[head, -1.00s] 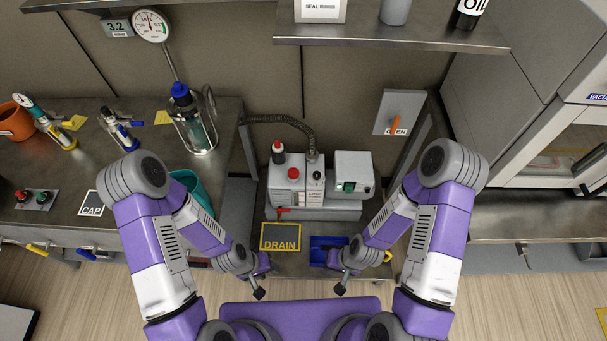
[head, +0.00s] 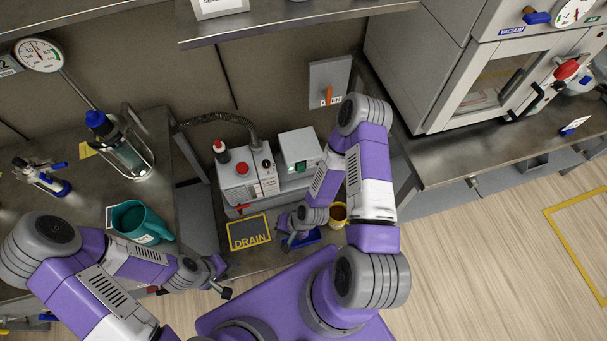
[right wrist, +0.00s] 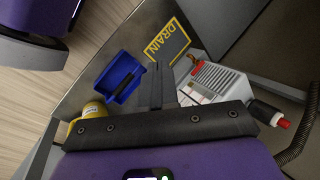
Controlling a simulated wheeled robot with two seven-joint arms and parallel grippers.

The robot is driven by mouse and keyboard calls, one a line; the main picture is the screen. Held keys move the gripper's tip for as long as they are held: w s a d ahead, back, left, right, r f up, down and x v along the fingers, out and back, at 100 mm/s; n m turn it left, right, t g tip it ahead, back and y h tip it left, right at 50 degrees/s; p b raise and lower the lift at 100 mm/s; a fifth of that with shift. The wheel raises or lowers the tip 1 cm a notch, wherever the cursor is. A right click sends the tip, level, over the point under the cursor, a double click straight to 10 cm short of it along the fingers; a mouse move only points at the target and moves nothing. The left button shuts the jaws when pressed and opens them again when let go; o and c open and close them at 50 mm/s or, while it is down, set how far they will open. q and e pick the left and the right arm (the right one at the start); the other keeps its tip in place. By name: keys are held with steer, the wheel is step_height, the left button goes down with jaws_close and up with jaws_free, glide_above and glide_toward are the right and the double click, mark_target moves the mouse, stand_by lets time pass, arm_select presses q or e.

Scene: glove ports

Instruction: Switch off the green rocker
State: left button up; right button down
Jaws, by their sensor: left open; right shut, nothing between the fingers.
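The green rocker (head: 301,167) is a small dark green switch on the front of the light grey box at the right of the pump unit (head: 240,182). Its on or off position is too small to tell. My right gripper (head: 287,243) is shut and empty, low in front of the pump, near the blue bin and the DRAIN mat. In the right wrist view its fingers (right wrist: 161,84) are together beside the pump's white label; the rocker is not seen there. My left gripper (head: 225,292) is open and empty, left of and nearer than the DRAIN mat.
The DRAIN mat (head: 248,246), blue bin (right wrist: 118,77) and yellow mug (head: 338,212) are in front. An orange-handled wall switch (head: 328,94) is behind. A teal jug (head: 140,222) stands left.

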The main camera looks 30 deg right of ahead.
steer(key=w+d+f+m+t+h+p, duration=0.2)
steer(key=d+m, duration=0.6)
steer(key=m, duration=0.7)
steer(key=w+d+f+m+t+h+p, duration=0.1)
steer(key=w+d+m+t+h, duration=0.3)
steer(key=m, duration=1.1)
steer(key=d+t+h+p, duration=0.1)
steer(key=d+t+h, duration=0.1)
steer(key=d+t, duration=0.1)
steer(key=shift+w+d+f, duration=0.35)
steer(key=shift+d, duration=0.3)
steer(key=b, duration=0.2)
glide_toward(302, 171)
steer(key=x, duration=0.5)
steer(key=shift+f, duration=0.35)
steer(key=shift+w+d+f, duration=0.1)
steer(key=shift+w+d, duration=0.05)
steer(key=shift+w, duration=0.45)
